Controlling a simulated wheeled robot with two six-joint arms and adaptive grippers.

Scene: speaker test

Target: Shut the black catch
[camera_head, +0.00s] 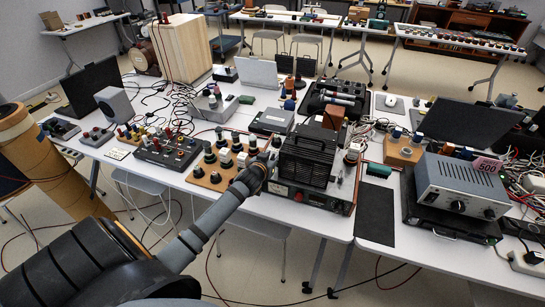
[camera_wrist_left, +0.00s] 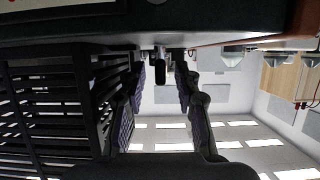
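The black vented case (camera_head: 308,155) sits on an instrument (camera_head: 300,193) with a red-lit display near the table's front edge. My left gripper (camera_head: 268,163) is at the left side of this case. In the left wrist view, the slatted wall (camera_wrist_left: 50,110) of the case fills the left. A small black piece (camera_wrist_left: 160,68), which looks like the catch, sticks out from the dark base at the top. It lies between the two parted fingers of my left gripper (camera_wrist_left: 160,85), with gaps on both sides. In the head view I cannot make out the catch. My right gripper is not in view.
A wooden board (camera_head: 208,179) with several dark knobs lies left of the gripper. Loose cables (camera_head: 180,110) crowd the table.

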